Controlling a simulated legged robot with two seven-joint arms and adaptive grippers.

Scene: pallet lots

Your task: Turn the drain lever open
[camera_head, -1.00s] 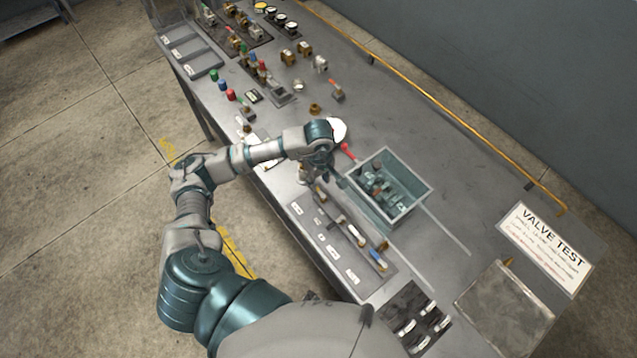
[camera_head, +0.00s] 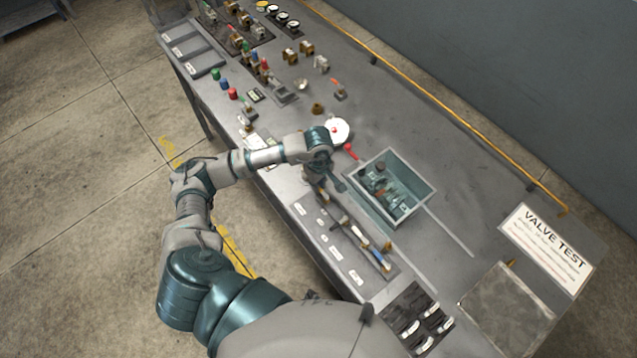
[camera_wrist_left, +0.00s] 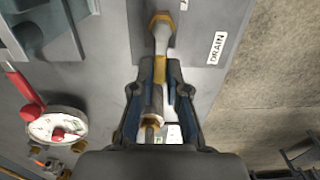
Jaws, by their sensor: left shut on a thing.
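A brass end of this row (camera_wrist_left: 161,20) shows beyond the fingertips. The DRAIN label (camera_wrist_left: 217,47) lies to the right of it. In the head view the hand hides most of the held lever, and its exact angle is hard to tell. My right gripper is out of view.
An open grey bin with dark parts (camera_head: 431,187) stands right beside the hand. A round white dial with a red knob (camera_head: 339,131) and a red lever (camera_head: 352,151) are just beyond. A VALVE TEST sign (camera_head: 547,245) lies right. The bench's far right strip is clear.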

